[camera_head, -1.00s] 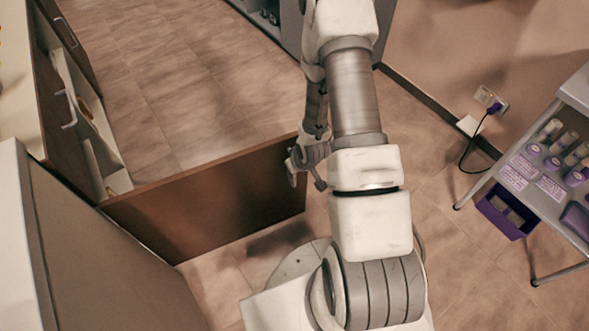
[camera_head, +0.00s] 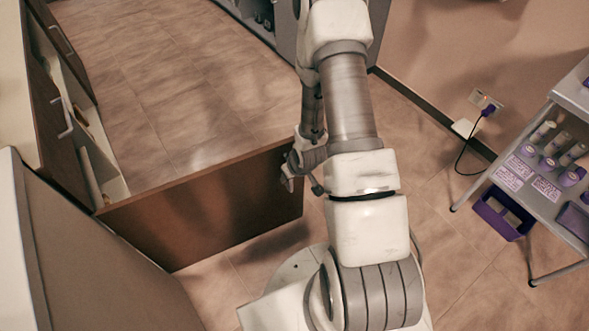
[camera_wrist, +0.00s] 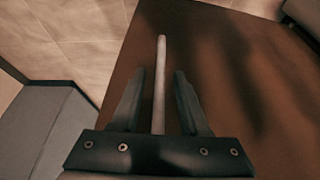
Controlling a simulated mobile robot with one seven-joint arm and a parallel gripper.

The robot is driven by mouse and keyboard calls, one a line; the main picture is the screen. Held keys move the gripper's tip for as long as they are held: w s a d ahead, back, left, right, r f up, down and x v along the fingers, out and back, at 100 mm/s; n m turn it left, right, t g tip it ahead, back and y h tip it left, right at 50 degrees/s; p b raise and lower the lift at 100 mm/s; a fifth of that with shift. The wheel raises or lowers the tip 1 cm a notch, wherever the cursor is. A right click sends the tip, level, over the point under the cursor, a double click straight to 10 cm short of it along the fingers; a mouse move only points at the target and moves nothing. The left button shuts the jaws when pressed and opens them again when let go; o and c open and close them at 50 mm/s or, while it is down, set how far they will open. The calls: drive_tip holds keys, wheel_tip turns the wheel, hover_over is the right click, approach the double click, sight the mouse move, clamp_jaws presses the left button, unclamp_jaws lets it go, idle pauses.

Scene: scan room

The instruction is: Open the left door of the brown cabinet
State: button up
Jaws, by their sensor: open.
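The brown cabinet (camera_head: 55,130) stands at the left in the head view, partly cut off by the frame. One brown door (camera_head: 215,215) stands swung wide out from it, and the cabinet's pale inside (camera_head: 103,175) shows behind. My gripper (camera_head: 290,178) is at the far end of this door, small and partly hidden by my arm. In the wrist view the brown door face (camera_wrist: 215,75) fills much of the picture. A pale bar handle (camera_wrist: 161,70) runs between the two dark fingers of my open gripper (camera_wrist: 158,85), with gaps on both sides.
Another brown front with a pale handle (camera_head: 66,120) is on the cabinet. A grey-brown unit (camera_head: 95,260) fills the lower left. A metal cart (camera_head: 545,190) with purple items stands at the right, near a wall socket (camera_head: 484,102). Tiled floor (camera_head: 170,85) is clear beyond the door.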

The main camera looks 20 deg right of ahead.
drive_tip(key=p+v, duration=0.5)
drive_tip(key=v, duration=1.2)
drive_tip(key=shift+p, duration=0.4)
wheel_tip(320, 180, up, 20)
drive_tip(key=a+h, duration=0.1)
drive_tip(key=h, duration=0.1)
drive_tip(key=s+a+r+m+t+y, duration=0.1)
drive_tip(key=s+a+r, duration=0.2)
drive_tip(key=s+r, duration=0.35)
drive_tip(key=s+a+r+y, duration=0.1)
drive_tip(key=s+a+r, duration=0.35)
drive_tip(key=r, duration=0.25)
wheel_tip(320, 180, up, 18)
drive_tip(key=d+p, duration=0.1)
drive_tip(key=p, duration=1.6)
drive_tip(key=shift+f+p, duration=0.25)
drive_tip(key=shift+p, duration=0.15)
